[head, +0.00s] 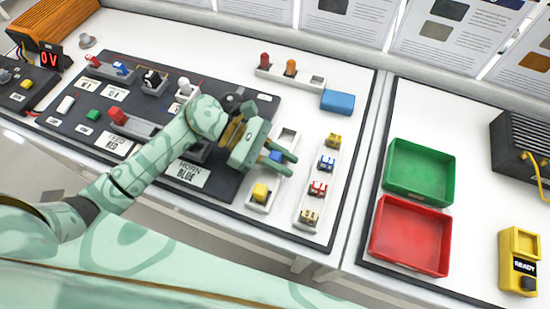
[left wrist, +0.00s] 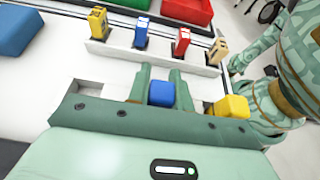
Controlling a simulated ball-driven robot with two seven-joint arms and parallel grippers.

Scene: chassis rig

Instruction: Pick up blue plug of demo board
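The blue plug (left wrist: 162,93) is between the two fingers of my left gripper (left wrist: 161,72) in the left wrist view. It also shows in the head view (head: 276,156), partly covered by the gripper (head: 294,164). The fingers stand apart on either side of the plug. I cannot tell whether they press on it. The plug is at the white slotted holder (head: 287,138), next to a yellow plug (head: 260,193); its lower end is hidden. The demo board (head: 60,123) lies to the left, partly under my left arm. My right gripper is not in view.
A white rack (head: 309,222) with several small coloured blocks stands just right of the gripper. A blue box (head: 337,102) lies behind it. Green (head: 452,178) and red (head: 443,249) trays and a yellow device (head: 519,262) are on the right table.

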